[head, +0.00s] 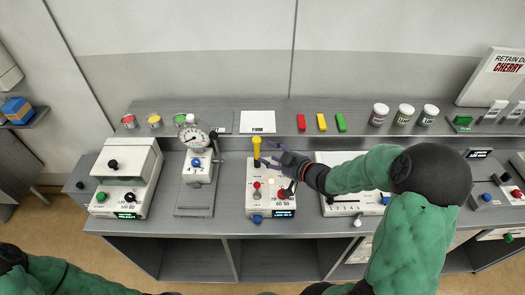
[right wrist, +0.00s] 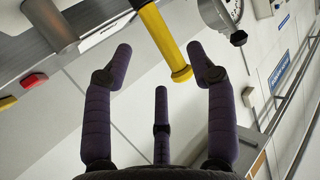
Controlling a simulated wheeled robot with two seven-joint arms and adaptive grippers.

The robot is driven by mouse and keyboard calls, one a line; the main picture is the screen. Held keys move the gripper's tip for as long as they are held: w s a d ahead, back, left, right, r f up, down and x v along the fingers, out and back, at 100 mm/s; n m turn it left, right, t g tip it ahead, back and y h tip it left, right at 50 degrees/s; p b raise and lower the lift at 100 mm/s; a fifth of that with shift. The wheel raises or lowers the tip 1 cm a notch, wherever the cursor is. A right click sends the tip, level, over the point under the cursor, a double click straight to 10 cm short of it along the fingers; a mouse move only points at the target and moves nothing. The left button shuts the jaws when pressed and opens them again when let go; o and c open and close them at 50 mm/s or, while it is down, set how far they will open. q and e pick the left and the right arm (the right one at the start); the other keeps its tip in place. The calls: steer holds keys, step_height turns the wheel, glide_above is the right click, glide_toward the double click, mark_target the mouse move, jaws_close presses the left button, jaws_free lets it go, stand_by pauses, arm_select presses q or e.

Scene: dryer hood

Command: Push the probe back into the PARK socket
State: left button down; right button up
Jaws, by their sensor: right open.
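The probe, a yellow rod with a dark lower part (head: 257,150), stands roughly upright at the back left of a white instrument box (head: 257,200) in the head view. In the right wrist view its yellow shaft (right wrist: 165,42) runs down to a wider collar between and beyond the fingertips. My right gripper (head: 266,154) is open just right of the probe. In the right wrist view its purple fingers (right wrist: 160,68) are spread and do not visibly hold the shaft. I cannot make out the PARK socket or its label. My left gripper is out of view.
A dial gauge stand (head: 196,160) is left of the box, with a white lidded device (head: 128,170) farther left. A white panel unit (head: 345,200) lies partly under my right arm. Red, yellow and green blocks (head: 321,122) and several jars (head: 404,113) stand on the back shelf.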

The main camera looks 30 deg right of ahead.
steer(key=v, duration=0.5)
stand_by(0.5)
